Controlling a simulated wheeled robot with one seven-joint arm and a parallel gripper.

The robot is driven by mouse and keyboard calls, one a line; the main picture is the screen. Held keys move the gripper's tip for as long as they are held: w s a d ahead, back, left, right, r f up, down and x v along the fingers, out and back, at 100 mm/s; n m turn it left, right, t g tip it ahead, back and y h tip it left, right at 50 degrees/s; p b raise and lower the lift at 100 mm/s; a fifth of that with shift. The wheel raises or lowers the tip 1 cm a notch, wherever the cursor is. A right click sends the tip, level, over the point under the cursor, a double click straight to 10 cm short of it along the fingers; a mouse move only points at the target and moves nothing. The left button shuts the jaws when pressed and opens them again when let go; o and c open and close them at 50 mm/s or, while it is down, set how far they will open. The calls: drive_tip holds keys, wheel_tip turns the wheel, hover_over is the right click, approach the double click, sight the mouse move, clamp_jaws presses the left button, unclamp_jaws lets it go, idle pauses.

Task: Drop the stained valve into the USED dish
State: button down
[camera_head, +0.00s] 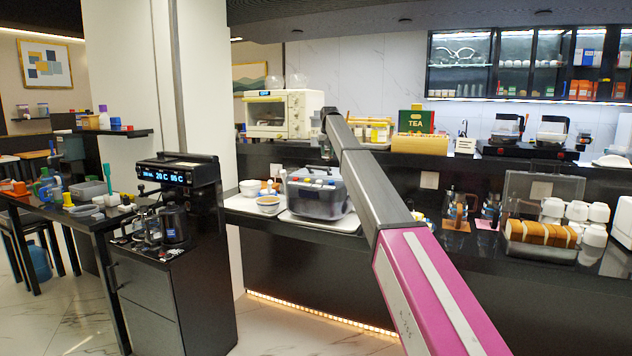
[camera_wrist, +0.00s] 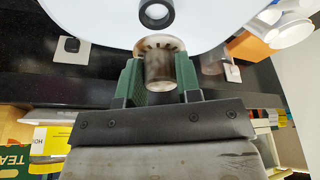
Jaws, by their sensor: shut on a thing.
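In the wrist view my gripper (camera_wrist: 158,78) has green fingers closed on either side of a metal cylinder, the valve (camera_wrist: 160,70). Its wider far end has brown stains and dark slots. A large white round surface (camera_wrist: 95,22) fills the top of that view beyond the valve, with a dark ring (camera_wrist: 156,13) on it; I cannot tell whether it is a dish, or whether the valve touches it. In the head view my arm reaches toward the back counter, and my gripper is not discernible there. No USED label is readable in either view.
A toaster oven (camera_head: 283,113) and a green tea box (camera_head: 416,119) stand on the raised back shelf. A coffee machine (camera_head: 175,200) stands front left. Bread and white cups sit at right.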

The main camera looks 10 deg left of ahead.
drive_tip(key=shift+r, duration=0.6)
